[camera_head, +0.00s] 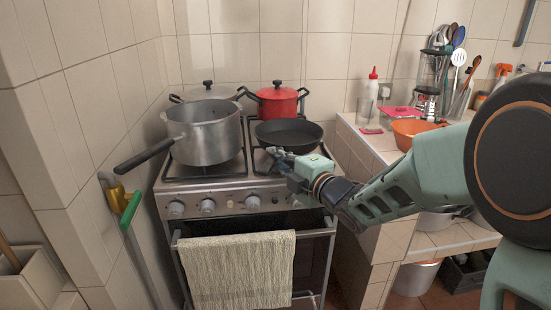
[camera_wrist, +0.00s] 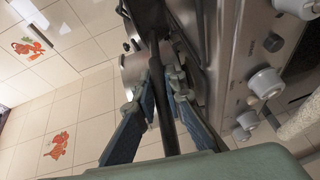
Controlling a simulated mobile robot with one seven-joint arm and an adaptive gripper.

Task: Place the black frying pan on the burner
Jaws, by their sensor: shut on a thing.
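The black frying pan (camera_head: 289,134) is over the right side of the stove top (camera_head: 205,178), upright and roughly level. I cannot tell whether its base touches the burner grate or hangs just above it. My gripper (camera_head: 274,155) is at the front edge of the stove, on the near side of the pan. In the wrist view my gripper (camera_wrist: 162,82) has its two blue fingers closed around the dark pan handle (camera_wrist: 166,118). The burner under the pan is hidden by it.
A large grey saucepan (camera_head: 205,138) stands left of the pan, its long handle pointing left. A red lidded pot (camera_head: 278,104) and another grey lidded pot (camera_head: 209,92) stand behind. A towel (camera_head: 238,270) hangs on the oven handle. A tiled counter (camera_head: 376,143) with an orange bowl (camera_head: 413,130) is right.

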